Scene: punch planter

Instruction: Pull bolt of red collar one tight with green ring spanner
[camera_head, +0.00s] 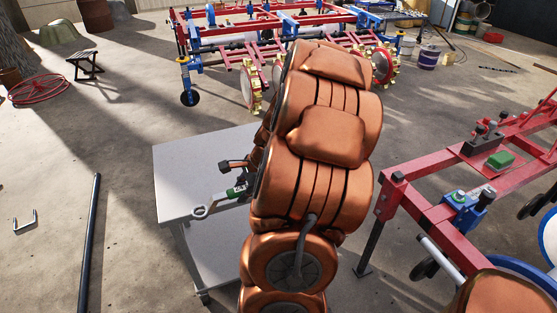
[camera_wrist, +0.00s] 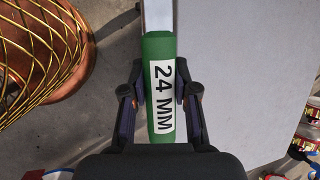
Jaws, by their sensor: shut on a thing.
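The green ring spanner (camera_head: 238,191) is in my gripper (camera_head: 246,184), over the grey table top. Its steel ring end (camera_head: 200,211) points left in the head view. In the wrist view my gripper (camera_wrist: 159,85) is shut on the green handle (camera_wrist: 161,125), with a finger on each side; the handle reads "24 MM". The spanner's ring is out of the wrist view. A red frame (camera_head: 430,213) stands at the right, with a blue clamp (camera_head: 468,205) and a dark clamp beside a green block (camera_head: 500,160) on it. I cannot tell which part is red collar one; its bolt is not clear.
The grey table (camera_head: 185,160) stands left of the red frame; my arm hides part of it. A red and blue planter (camera_head: 235,40) with toothed wheels stands at the back. A long dark bar (camera_head: 90,240) is at the left. Open concrete floor lies between.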

